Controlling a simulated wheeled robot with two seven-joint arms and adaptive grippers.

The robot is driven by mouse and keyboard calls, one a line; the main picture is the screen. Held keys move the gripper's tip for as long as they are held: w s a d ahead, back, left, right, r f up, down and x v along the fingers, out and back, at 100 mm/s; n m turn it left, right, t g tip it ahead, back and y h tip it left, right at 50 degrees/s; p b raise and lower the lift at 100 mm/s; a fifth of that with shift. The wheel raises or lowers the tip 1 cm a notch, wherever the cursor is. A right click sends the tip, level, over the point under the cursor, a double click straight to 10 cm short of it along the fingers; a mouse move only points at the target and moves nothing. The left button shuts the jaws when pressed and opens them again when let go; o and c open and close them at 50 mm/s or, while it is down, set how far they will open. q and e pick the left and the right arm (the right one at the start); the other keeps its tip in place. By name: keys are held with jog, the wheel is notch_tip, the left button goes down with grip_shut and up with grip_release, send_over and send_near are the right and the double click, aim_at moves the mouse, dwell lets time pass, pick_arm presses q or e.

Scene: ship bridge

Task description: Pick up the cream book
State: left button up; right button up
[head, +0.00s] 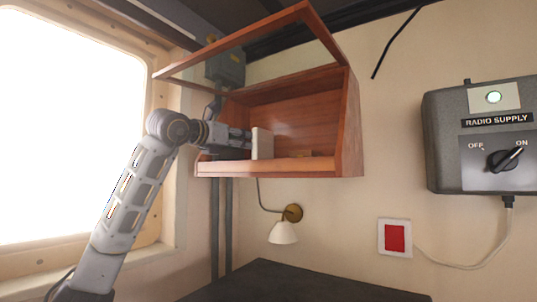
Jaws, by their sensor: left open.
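The cream book (263,143) stands upright inside a wooden wall cabinet (352,125), near its left side. My left gripper (242,141) reaches into the cabinet from the left, with its fingers open and close to the book's left side. I cannot tell whether a finger touches the book. The fingers are small and dark here, and part of the gap between them is hard to make out. My right gripper is not in the view.
The cabinet's raised front frame (240,41) juts out above the shelf, and a low front lip (265,167) runs below the book. A wall lamp (284,232) hangs underneath. A dark surface (310,283) lies below. A radio supply box (480,135) is on the right wall.

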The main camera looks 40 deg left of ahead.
aim_at(256, 144)
pick_arm(q)
jog(key=shift+w, duration=0.35)
jog(key=shift+s+r, duration=0.1)
jog(key=shift+s, duration=0.25)
jog(key=shift+w, duration=0.65)
jog(key=w, duration=0.2)
jog(key=w+p, duration=0.1)
jog(key=w, duration=0.1)
jog(key=w+a+p, duration=0.1)
jog(key=w, duration=0.2)
jog(key=shift+w, duration=0.25)
jog(key=shift+w+a+f+p, duration=0.1)
jog(key=shift+w+a+p, duration=0.15)
jog(key=shift+w+p, duration=0.5)
jog(key=shift+w+a+f+p, duration=0.1)
jog(key=shift+w+a+p, duration=0.2)
jog(key=shift+w, duration=1.5)
